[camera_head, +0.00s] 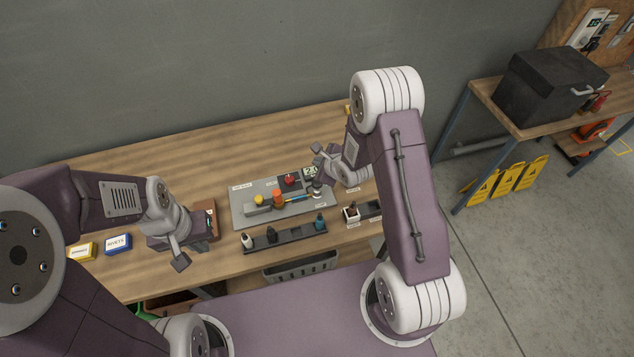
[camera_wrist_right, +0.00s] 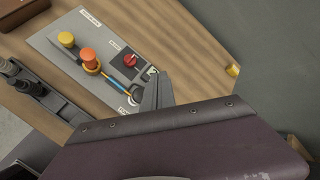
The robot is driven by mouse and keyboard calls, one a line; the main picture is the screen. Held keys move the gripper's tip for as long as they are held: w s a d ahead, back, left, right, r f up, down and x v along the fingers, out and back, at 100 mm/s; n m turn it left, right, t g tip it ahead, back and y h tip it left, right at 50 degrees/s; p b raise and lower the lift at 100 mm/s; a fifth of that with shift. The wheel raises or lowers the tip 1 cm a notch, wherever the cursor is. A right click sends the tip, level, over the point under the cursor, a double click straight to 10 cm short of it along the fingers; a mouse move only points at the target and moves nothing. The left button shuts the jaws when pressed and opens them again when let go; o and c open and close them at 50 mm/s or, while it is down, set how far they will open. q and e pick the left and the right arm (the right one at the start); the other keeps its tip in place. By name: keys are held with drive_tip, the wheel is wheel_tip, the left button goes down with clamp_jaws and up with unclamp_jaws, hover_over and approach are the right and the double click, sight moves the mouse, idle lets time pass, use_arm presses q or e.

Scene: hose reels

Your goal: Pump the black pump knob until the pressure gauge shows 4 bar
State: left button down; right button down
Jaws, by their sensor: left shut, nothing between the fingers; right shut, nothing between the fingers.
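The grey panel (camera_head: 243,215) lies on the workbench. A small pale gauge display (camera_head: 309,171) sits at its right end; its digits seem to start with 2 but are too small to read surely. My left gripper (camera_head: 180,262) is shut and empty near the bench's front edge.
The panel carries a red knob (camera_head: 289,180), an orange knob (camera_head: 277,195), a yellow knob (camera_head: 258,200) and a blue rod. A dark rack (camera_head: 285,237) with small bottles stands in front. Blue and yellow boxes lie at the left.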

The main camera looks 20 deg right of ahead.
drive_tip(key=b, duration=0.6)
hover_over(317, 182)
drive_tip(key=f, duration=0.5)
drive_tip(key=s+f, duration=0.1)
drive_tip(key=f, duration=0.1)
drive_tip(key=shift+d+f, duration=0.15)
drive_tip(key=shift+f, duration=0.05)
drive_tip(key=shift+f+b, duration=0.5)
drive_tip(key=shift+f, duration=0.05)
idle(0.5)
drive_tip(key=shift+f, duration=0.4)
drive_tip(key=shift+f+b, duration=1.25)
drive_tip(key=shift+f, duration=0.1)
idle(1.0)
drive_tip(key=shift+r, duration=0.15)
drive_tip(key=shift+r+p, duration=1.6)
